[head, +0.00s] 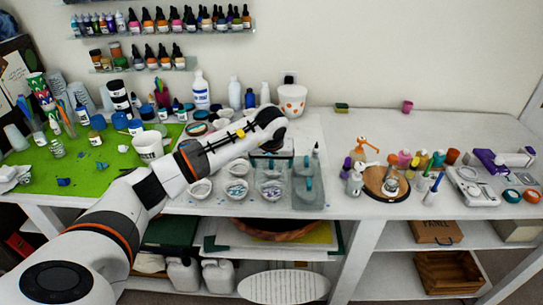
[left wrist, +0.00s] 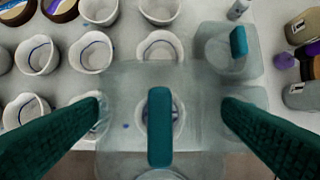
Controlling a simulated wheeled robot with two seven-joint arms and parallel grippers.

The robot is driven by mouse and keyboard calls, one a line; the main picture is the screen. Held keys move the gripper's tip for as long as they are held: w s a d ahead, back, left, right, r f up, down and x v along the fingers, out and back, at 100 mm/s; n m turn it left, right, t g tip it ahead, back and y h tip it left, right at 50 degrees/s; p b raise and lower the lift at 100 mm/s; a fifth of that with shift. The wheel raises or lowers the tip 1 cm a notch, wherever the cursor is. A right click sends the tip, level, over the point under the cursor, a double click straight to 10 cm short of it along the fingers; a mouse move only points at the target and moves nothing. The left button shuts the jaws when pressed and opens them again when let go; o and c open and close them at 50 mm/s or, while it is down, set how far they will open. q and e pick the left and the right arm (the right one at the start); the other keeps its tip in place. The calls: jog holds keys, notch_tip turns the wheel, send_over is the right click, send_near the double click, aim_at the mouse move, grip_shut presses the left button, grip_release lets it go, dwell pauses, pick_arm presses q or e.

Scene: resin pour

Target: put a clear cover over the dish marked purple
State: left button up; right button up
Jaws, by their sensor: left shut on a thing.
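My left gripper (head: 270,160) hangs over the row of white dishes. Blue arcs show on some; I cannot make out which mark is purple. My right gripper is out of view.
A second clear cover (head: 307,190) and a third (left wrist: 212,65) stand close to the right. A green mat (head: 85,165) with cups lies left. The table's front edge is near.

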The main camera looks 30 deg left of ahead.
pick_arm(q)
jog(key=shift+d+f+b, duration=0.15)
jog(key=shift+f+b, duration=0.2)
jog(key=shift+f, duration=0.15)
jog(key=shift+f+b, duration=0.35)
jog(key=shift+f, duration=0.3)
jog(key=shift+f+b, duration=0.5)
jog(key=shift+f, duration=0.25)
notch_tip(320, 180, down, 2)
jog(key=shift+f+b, duration=0.1)
jog(key=shift+b, duration=0.8)
jog(key=shift+f+b, duration=0.35)
jog(key=shift+f, duration=0.25)
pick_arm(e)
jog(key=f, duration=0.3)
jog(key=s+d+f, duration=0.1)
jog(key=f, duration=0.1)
pick_arm(q)
jog(key=shift+f, duration=0.15)
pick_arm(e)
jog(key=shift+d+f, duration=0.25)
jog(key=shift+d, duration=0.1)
